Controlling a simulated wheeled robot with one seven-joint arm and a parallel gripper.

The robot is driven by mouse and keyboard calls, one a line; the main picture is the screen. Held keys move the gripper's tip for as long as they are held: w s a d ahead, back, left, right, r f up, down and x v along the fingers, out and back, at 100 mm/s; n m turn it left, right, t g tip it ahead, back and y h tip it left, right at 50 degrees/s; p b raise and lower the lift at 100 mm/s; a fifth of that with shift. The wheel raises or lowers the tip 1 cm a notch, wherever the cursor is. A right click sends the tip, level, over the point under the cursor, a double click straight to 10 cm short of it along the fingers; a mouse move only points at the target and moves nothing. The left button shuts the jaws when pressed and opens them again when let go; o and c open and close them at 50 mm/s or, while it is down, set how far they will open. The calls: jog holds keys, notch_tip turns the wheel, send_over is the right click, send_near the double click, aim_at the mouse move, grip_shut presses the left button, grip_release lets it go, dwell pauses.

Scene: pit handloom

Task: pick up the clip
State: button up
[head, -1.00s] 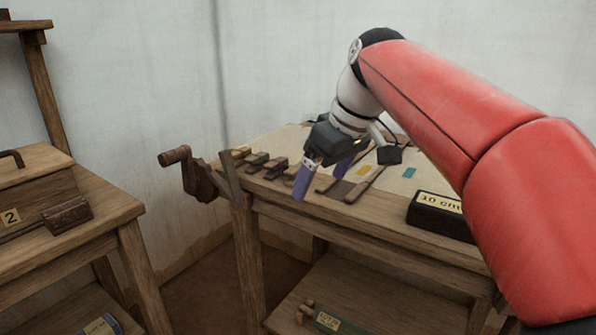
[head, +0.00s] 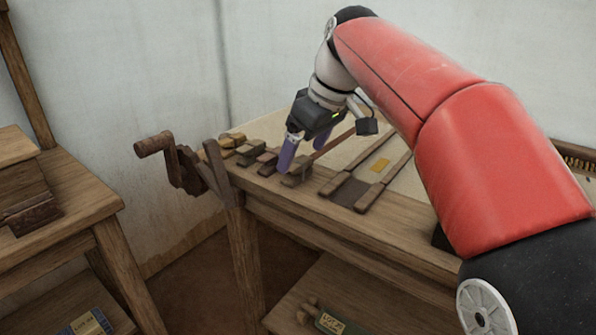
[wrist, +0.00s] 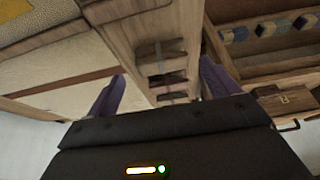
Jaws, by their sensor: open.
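Several small dark wooden clips sit in a row along the left end of the wooden table in the head view. The nearest clip (head: 297,172) lies just under my gripper (head: 301,158), and another clip (head: 267,161) is to its left. In the wrist view, clips (wrist: 168,78) show between the two purple fingers, one behind another on the table edge. I cannot tell which clip the task means. My gripper is open and empty, pointing down above the row, its near finger partly covering the clips. Its fingers (wrist: 162,70) appear apart from the clips.
A wooden crank handle (head: 155,144) juts from the table's left end. Another wooden table (head: 75,200) stands at the left, with a floor gap between. A lower shelf (head: 365,295) is below.

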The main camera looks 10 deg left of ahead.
aim_at(297, 162)
jog(key=x, duration=0.4)
jog(key=shift+s+a, duration=0.1)
jog(key=shift+s, duration=0.05)
jog(key=shift+r, duration=0.1)
jog(key=c, duration=1)
jog(key=shift+c, duration=0.3)
jog(key=shift+r, duration=0.1)
